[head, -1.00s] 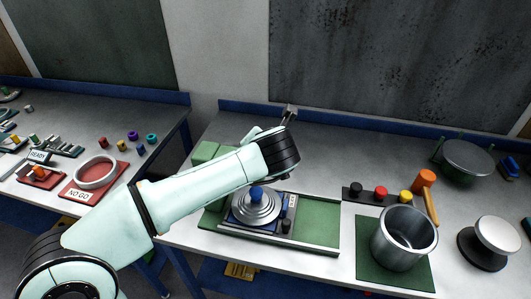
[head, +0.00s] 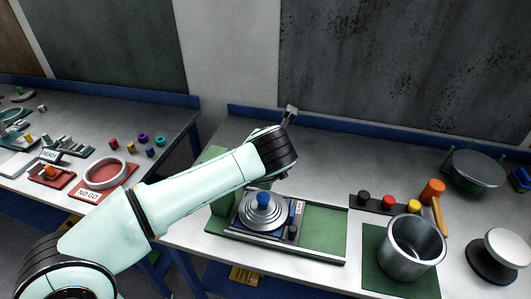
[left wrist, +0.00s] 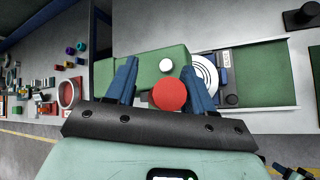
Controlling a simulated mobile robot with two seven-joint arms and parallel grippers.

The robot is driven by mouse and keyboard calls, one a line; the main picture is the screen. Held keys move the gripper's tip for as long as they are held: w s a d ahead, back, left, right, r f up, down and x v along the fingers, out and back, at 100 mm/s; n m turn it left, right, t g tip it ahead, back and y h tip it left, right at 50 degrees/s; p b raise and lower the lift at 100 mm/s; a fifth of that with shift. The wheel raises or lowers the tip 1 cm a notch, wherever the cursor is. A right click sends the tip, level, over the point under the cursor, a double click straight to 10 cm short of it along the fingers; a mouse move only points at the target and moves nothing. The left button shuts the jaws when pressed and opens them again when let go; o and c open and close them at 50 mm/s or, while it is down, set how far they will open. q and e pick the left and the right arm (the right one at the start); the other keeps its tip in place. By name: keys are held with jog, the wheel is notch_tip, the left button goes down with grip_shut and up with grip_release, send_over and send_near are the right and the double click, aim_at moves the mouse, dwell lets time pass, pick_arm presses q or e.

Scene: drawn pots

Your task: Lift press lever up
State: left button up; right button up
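The press has a green body (head: 217,170), partly hidden behind my left arm in the head view. In the left wrist view the green body (left wrist: 155,62) carries a white round cap (left wrist: 166,65). A red ball knob (left wrist: 169,94), seemingly the lever's end, shows between the blue fingers of my left gripper (left wrist: 160,66). The fingers are apart, with a gap on the knob's left; its right side lies close to the right finger, and I cannot tell whether they touch. The knob and fingers are hidden in the head view. My right gripper is not in view.
To the right are coloured buttons (head: 388,202), an orange mallet (head: 432,190) and a metal pot (head: 412,250). A second table (head: 60,125) holds small parts at left.

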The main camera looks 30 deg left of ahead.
pick_arm(q)
jog(key=v, duration=1.3)
jog(key=shift+s, duration=0.15)
jog(key=shift+d+r, duration=0.1)
